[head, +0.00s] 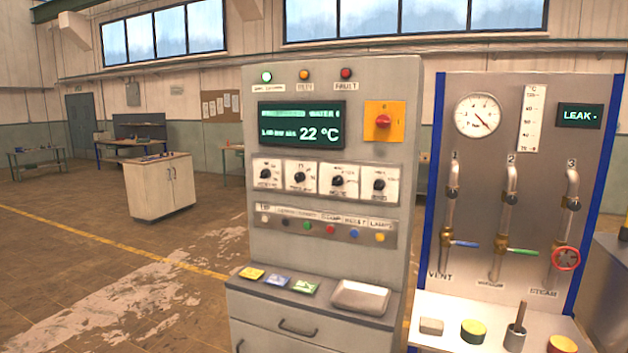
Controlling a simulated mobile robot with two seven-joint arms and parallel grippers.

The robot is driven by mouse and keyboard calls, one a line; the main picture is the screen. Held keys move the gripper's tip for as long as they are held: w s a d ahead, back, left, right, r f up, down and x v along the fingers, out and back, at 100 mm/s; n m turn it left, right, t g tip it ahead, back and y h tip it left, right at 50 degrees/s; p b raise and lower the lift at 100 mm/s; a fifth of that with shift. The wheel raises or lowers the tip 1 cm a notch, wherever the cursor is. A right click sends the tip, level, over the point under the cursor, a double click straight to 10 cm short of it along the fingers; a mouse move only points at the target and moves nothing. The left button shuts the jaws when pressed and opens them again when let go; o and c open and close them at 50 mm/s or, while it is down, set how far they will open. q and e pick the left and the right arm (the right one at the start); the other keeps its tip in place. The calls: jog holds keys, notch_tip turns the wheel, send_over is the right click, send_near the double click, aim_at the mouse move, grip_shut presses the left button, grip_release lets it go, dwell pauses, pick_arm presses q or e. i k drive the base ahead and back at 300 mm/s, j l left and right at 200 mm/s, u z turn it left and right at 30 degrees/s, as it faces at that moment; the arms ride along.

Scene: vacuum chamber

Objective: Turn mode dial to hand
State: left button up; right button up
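A grey control cabinet (228,105) stands in the middle of the head view. A row of white plates on it carries several black rotary dials: a first dial (265,174), a second dial (300,177), a third dial (338,180) and a fourth dial (379,184). The small labels are blurred; the one under the third dial may read MODE, but I cannot be sure. The dial positions are too small to read. Neither of my grippers is in view.
Above the dials are a display (302,125) reading 22 °C and a red switch on a yellow plate (383,121). Buttons (330,229) and a tray (360,297) sit below. A pipe panel (500,150) stands right. The floor left is open.

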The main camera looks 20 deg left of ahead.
aim_at(338, 181)
jog(key=i+j, duration=0.15)
jog(key=j, duration=0.25)
jog(key=i+j, duration=0.2)
jog(key=j, duration=0.2)
jog(key=i+j, duration=0.15)
jog(key=j, duration=0.25)
jog(key=i+j, duration=0.2)
jog(key=j, duration=0.2)
